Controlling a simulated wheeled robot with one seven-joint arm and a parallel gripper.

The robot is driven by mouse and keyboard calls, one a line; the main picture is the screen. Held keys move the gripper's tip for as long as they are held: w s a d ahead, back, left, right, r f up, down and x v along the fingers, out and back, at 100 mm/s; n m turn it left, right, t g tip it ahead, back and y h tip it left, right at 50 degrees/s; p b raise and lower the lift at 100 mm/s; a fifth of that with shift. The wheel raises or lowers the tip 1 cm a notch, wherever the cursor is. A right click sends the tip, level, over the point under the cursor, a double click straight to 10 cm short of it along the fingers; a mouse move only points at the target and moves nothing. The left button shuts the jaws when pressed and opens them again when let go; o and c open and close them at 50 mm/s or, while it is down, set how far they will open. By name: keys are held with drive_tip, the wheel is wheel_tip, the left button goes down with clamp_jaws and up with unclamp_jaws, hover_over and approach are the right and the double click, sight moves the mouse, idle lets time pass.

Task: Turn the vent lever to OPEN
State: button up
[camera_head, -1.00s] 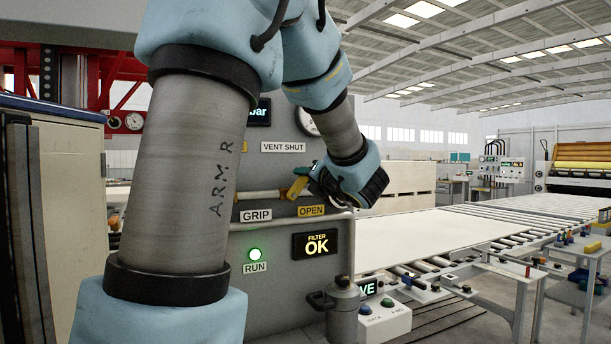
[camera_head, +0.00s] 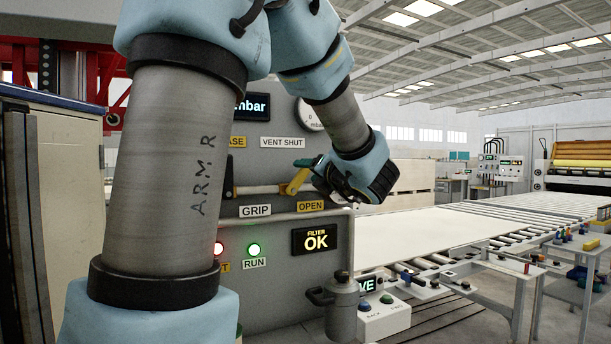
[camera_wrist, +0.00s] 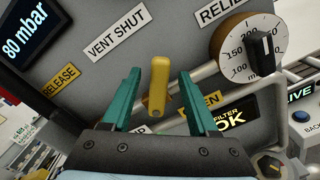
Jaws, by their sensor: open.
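The yellow vent lever (camera_head: 297,182) is on the grey panel (camera_head: 275,228), between the VENT SHUT label (camera_head: 282,142) above and the OPEN label (camera_head: 310,206) below. In the head view it slants up to the right. My gripper (camera_head: 311,168) is at the lever, coming from the right. In the wrist view my gripper (camera_wrist: 157,96) is open, with one teal finger on each side of the lever (camera_wrist: 160,85). Gaps show on both sides. The OPEN label (camera_wrist: 200,106) is partly hidden behind the right finger. The lever's pivot is hard to make out.
A dial knob (camera_wrist: 262,47) sits on the panel to the right in the wrist view. A display (camera_wrist: 27,45) reads 80 mbar. A rail (camera_head: 262,222) crosses the panel below the lever. A grey canister (camera_head: 342,305) and button box (camera_head: 384,318) stand lower right.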

drive_tip(key=b+v, duration=0.2)
drive_tip(key=v, duration=0.6)
drive_tip(key=shift+s, duration=0.1)
drive_tip(key=shift+c, duration=0.2)
